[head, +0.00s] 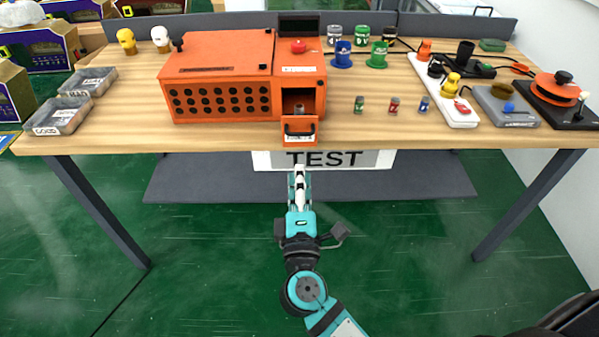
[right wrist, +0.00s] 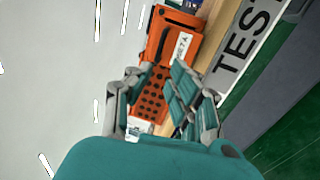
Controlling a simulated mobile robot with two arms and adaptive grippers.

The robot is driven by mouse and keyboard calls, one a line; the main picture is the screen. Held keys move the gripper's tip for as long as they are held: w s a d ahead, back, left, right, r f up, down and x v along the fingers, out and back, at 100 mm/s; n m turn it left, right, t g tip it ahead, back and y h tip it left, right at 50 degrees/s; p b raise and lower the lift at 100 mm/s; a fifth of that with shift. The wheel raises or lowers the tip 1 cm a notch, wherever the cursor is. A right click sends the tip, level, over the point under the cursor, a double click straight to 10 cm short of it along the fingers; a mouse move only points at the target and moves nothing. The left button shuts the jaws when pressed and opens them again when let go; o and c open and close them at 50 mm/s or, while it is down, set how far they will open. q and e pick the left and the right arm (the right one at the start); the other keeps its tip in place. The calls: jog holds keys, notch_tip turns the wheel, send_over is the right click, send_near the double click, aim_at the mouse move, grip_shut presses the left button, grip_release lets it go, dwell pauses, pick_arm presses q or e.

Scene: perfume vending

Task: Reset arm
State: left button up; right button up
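My right gripper (head: 299,178) is in front of the table, just below its front edge and below the open drawer of the orange box. In the right wrist view its two fingers (right wrist: 160,92) stand apart with nothing between them, and the orange box (right wrist: 155,90) shows beyond the gap. The orange perfume box (head: 215,75) stands on the table; its small drawer (head: 300,136) is pulled out at the front right. A small item (head: 299,108) shows inside the opening above the drawer. My left gripper is not in view.
The wooden table (head: 400,143) has small vials (head: 394,105) at right of the box, a white power strip (head: 445,90), a grey device (head: 505,105) and an orange-black device (head: 560,92). Two trays (head: 60,115) lie at left. The floor before the table is clear.

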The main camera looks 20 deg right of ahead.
dwell(0.3)
notch_tip(320, 180, down, 22)
jog(key=r+g+y, duration=0.1)
jog(key=g+y, duration=0.2)
jog(key=g, duration=0.2)
jog(key=s+d+f+m+g+y+p, duration=0.1)
jog(key=s+f+g, duration=0.25)
jog(key=f, duration=0.55)
jog(key=s+f+m+g+y+p, duration=0.1)
jog(key=s+f+g, duration=0.1)
jog(key=s+f, duration=0.5)
jog(key=s+d+f+m+g, duration=0.2)
jog(key=s+f, duration=0.4)
jog(key=s, duration=0.4)
jog(key=s+d+f+m+g, duration=0.3)
jog(key=s+f, duration=0.4)
jog(key=s, duration=0.3)
jog(key=s+d+f+m+g+p, duration=0.1)
jog(key=s+d+f+m+g, duration=0.1)
jog(key=s+d+f+m, duration=0.2)
jog(key=s+f+m, duration=0.1)
jog(key=s+f, duration=0.2)
jog(key=s, duration=0.3)
jog(key=shift+s+f+g+y, duration=0.15)
jog(key=shift+f+g+y, duration=0.05)
jog(key=shift+g+y, duration=0.15)
